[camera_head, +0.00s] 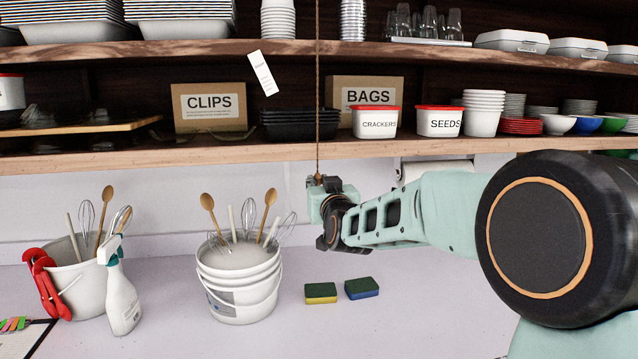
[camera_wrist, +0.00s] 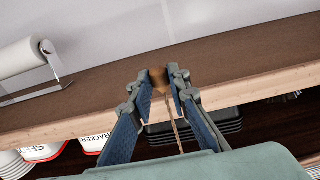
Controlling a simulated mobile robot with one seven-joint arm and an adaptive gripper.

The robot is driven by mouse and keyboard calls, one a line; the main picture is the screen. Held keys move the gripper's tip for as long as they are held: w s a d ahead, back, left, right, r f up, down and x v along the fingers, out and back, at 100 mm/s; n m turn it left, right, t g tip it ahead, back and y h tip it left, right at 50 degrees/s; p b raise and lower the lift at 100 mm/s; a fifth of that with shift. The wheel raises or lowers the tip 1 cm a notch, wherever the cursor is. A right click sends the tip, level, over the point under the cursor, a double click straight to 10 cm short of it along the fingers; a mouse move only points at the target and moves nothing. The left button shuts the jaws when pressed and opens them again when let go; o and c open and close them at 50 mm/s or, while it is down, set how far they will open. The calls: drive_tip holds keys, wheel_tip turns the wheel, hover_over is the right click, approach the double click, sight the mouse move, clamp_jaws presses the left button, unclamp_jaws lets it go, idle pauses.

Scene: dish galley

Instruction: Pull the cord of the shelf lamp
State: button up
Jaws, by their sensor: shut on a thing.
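The lamp cord (camera_head: 318,95) is a thin brown cord. It hangs straight down in front of the shelves in the head view. A small brown knob (camera_wrist: 159,78) at its end sits between my gripper's fingertips in the wrist view, where the cord (camera_wrist: 175,132) runs on between the fingers. My gripper (camera_head: 317,181) is just below the lower shelf's front edge, shut on the knob. The fingers hide part of the knob. The lamp itself does not show in either view.
The lower shelf (camera_head: 230,152) holds boxes, tubs and bowls just above my gripper. A white bucket of utensils (camera_head: 240,290), a spray bottle (camera_head: 121,295) and two sponges (camera_head: 321,293) (camera_head: 361,288) stand on the counter below. A paper roll (camera_wrist: 25,57) shows in the wrist view.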

drive_tip(key=shift+f+b, duration=0.75)
drive_tip(key=shift+b, duration=0.05)
drive_tip(key=shift+r, duration=0.55)
drive_tip(key=o, duration=1.1)
